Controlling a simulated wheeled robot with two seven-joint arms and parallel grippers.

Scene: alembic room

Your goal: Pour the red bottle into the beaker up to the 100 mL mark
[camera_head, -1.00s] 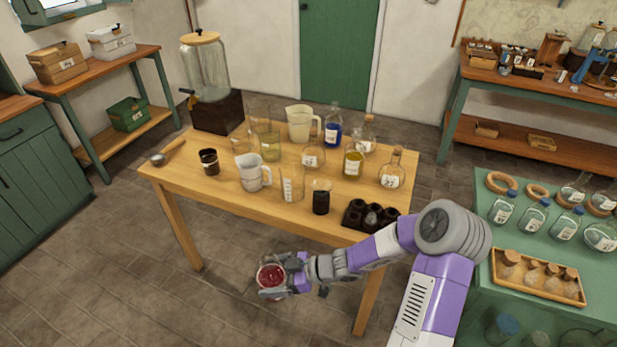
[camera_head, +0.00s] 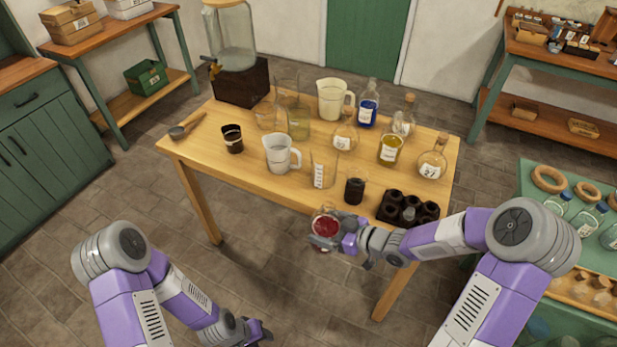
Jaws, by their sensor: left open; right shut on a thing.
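The red bottle (camera_head: 325,229) is a round glass vessel with red liquid, held just off the table's front edge. My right gripper (camera_head: 328,240) is shut on it; the fingers hide part of its body. A clear, straight-sided beaker (camera_head: 323,172) with a white label stands near the front of the table, just beyond the bottle. It looks empty; its marks are too small to read. My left gripper (camera_head: 258,333) is open and low at the bottom of the view, well away from the table.
Several flasks and vessels fill the back. The table's front left is fairly clear.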

